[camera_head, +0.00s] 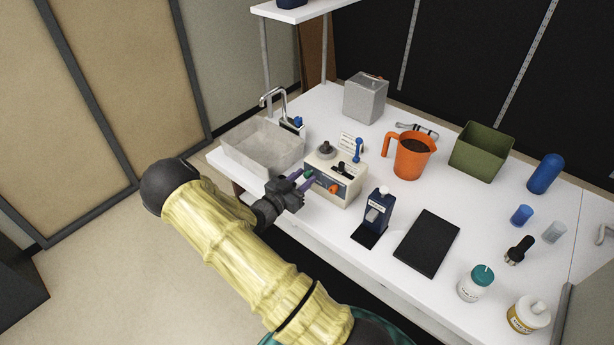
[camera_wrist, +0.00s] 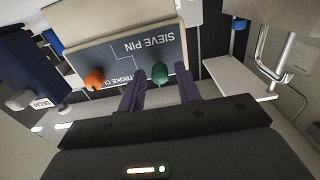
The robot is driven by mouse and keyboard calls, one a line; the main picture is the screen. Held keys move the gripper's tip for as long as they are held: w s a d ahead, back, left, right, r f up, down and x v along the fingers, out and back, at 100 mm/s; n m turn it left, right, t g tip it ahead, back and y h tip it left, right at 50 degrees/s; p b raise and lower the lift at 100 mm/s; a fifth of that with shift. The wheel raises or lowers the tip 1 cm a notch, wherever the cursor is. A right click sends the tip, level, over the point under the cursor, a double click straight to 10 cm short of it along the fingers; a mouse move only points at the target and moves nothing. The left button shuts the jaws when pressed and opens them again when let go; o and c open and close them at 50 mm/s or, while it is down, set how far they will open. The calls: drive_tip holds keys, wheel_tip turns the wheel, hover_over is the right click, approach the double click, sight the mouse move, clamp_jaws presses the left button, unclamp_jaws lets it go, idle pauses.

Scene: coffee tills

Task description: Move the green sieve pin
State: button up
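The green sieve pin (camera_wrist: 160,73) is a rounded green knob on the front panel of a cream machine (camera_head: 336,177). In the wrist view it appears beside inverted "SIEVE PIN" lettering (camera_wrist: 143,42). My gripper (camera_wrist: 161,82) has two purple fingers, open and apart, one on each side of the green pin, with gaps showing. I cannot tell how deep the fingers reach along the pin. In the head view my gripper (camera_head: 302,180) is at the machine's front left, and the green pin (camera_head: 309,173) shows small by the fingertips.
An orange knob (camera_wrist: 94,79) sits on the same panel beside the pin. A clear basin (camera_head: 262,148) with a tap (camera_head: 273,100) stands left of the machine. A blue device (camera_head: 376,212), a black pad (camera_head: 427,243) and an orange jug (camera_head: 410,157) stand to the right.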

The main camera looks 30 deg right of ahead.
clamp_jaws()
drive_tip(key=shift+a, duration=0.35)
drive_tip(key=shift+s+a, duration=0.15)
drive_tip(key=shift+c, duration=1.3)
unclamp_jaws()
drive_tip(key=o, duration=0.5)
